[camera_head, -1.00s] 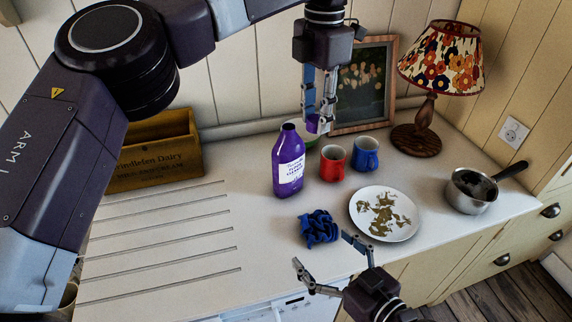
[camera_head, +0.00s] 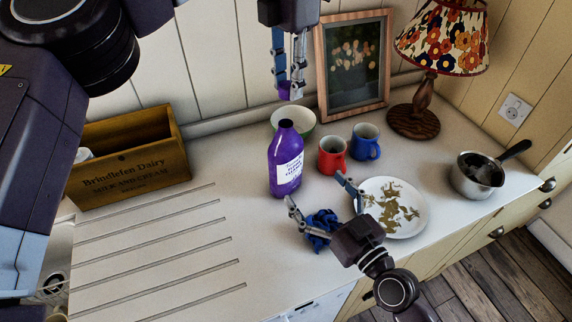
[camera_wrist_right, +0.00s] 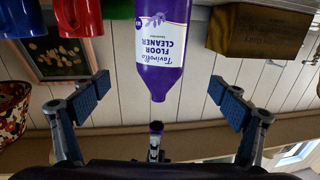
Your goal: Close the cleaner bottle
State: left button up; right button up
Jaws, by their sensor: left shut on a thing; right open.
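The purple cleaner bottle (camera_head: 286,168) stands upright on the counter with its mouth uncovered. It also shows in the right wrist view (camera_wrist_right: 168,50), neck downward in that picture. My left gripper (camera_head: 289,88) is shut on a small purple cap (camera_head: 284,92), which it holds above the bottle's mouth, apart from it. My right gripper (camera_head: 318,192) is open and empty, in front of and to the right of the bottle. In the right wrist view the bottle shows between its spread fingers (camera_wrist_right: 158,88), and no contact is visible.
A blue cloth (camera_head: 322,224) lies partly hidden behind my right gripper. A red mug (camera_head: 332,156), a blue mug (camera_head: 366,143), a bowl (camera_head: 306,118) and a dirty plate (camera_head: 408,226) stand close by. A wooden crate (camera_head: 130,165) is at left. The grooved counter left of the bottle is clear.

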aim_at(292, 162)
pick_arm(q)
jog(key=shift+w+a+f, duration=0.1)
jog(key=shift+w, duration=0.05)
jog(key=shift+w+a+f, duration=0.1)
jog(key=shift+w+a, duration=0.05)
jog(key=shift+w, duration=0.1)
pick_arm(e)
jog(key=x, duration=1.2)
jog(key=shift+w+a+f, duration=0.1)
jog(key=shift+w+a, duration=0.1)
jog(key=shift+w, duration=0.1)
pick_arm(q)
jog(key=shift+s, duration=0.1)
pick_arm(e)
jog(key=shift+c, duration=0.3)
jog(key=c, duration=1.7)
pick_arm(q)
jog(key=shift+f, duration=2.45)
pick_arm(e)
jog(key=shift+c, duration=0.2)
pick_arm(q)
jog(key=shift+f, duration=0.9)
